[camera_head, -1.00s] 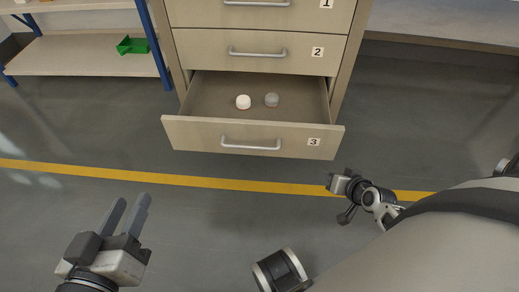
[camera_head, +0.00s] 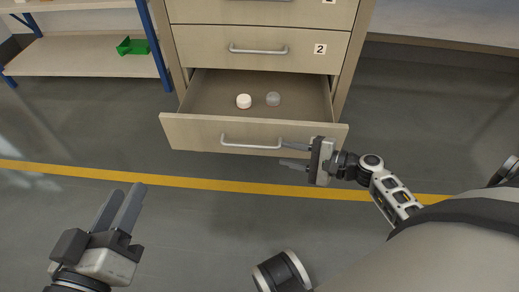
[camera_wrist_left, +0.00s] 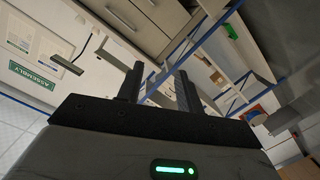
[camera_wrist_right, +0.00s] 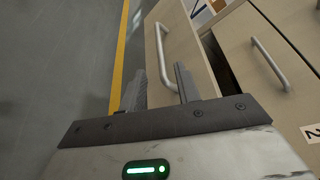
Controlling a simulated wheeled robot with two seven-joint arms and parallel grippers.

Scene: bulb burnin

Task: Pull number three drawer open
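The number three drawer (camera_head: 200,134) is pulled out from the cabinet, its interior showing. Its grey bar handle (camera_head: 250,143) is on the front panel; it also shows in the right wrist view (camera_wrist_right: 161,50). My right gripper (camera_head: 294,155) is open at the right end of this handle, covering the drawer's number label. In the right wrist view the handle appears between the two fingers (camera_wrist_right: 160,85); contact cannot be told. My left gripper (camera_head: 123,208) is open and empty, low at the left, away from the cabinet.
A white round piece (camera_head: 244,101) and a grey one (camera_head: 273,99) lie in the drawer. The drawer marked 2 (camera_head: 215,45) above is shut. A shelf (camera_head: 90,58) with a green bin (camera_head: 133,46) stands left. Floor in front is clear.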

